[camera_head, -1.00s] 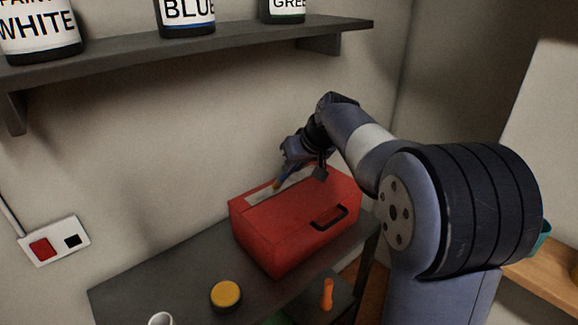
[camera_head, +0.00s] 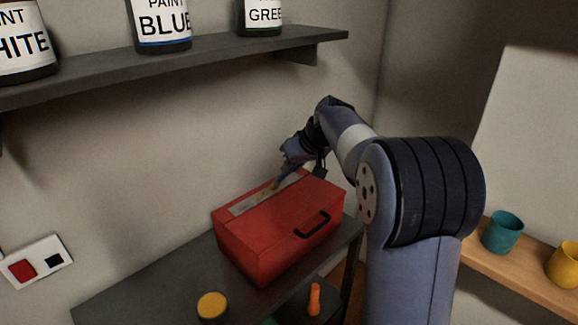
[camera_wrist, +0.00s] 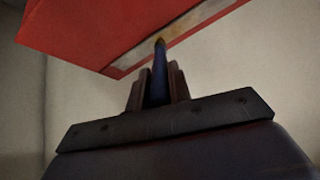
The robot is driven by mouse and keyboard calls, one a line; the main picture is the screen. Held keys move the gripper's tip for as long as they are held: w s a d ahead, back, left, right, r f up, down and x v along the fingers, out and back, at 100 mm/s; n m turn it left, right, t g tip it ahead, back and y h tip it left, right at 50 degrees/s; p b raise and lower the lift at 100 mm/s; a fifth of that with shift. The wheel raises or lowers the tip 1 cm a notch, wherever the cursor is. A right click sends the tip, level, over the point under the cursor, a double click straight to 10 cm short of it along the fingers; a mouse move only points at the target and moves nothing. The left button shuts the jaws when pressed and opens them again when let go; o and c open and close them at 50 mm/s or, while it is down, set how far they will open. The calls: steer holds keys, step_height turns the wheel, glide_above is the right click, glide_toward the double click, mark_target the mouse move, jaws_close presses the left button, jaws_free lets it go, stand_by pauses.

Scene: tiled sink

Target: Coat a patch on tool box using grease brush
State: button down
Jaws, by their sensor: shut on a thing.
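My gripper (camera_head: 290,165) is above the back of the box, shut on the grease brush (camera_head: 281,181). The brush has a blue handle, seen between the fingers in the wrist view (camera_wrist: 159,75). Its brownish tip is at the pale strip; I cannot tell whether it touches.
Paint containers, including a blue-labelled one (camera_head: 161,22), stand on the wall shelf (camera_head: 200,60) above. A yellow-lidded jar (camera_head: 212,306) and an orange-handled item (camera_head: 314,299) are in front of the box. Teal (camera_head: 502,232) and yellow (camera_head: 565,264) cups stand on a wooden surface at right.

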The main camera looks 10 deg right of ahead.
steer(key=shift+w+d+p, duration=2.2)
steer(key=shift+w+d, duration=0.65)
steer(key=shift+d, duration=1.4)
steer(key=shift+s+a+b, duration=0.85)
steer(key=shift+s+a, duration=0.15)
steer(key=shift+a, duration=0.5)
steer(key=shift+s+a+b, duration=0.9)
steer(key=shift+s+a, duration=0.15)
steer(key=shift+a, duration=0.45)
steer(key=shift+s+a+b, duration=0.85)
steer(key=shift+s+a, duration=0.15)
steer(key=shift+a, duration=0.5)
steer(key=s+a+b, duration=0.2)
steer(key=s+a, duration=0.5)
steer(key=a, duration=0.4)
steer(key=shift+s+a, duration=0.25)
steer(key=shift+s, duration=0.1)
steer(key=shift+r, duration=0.1)
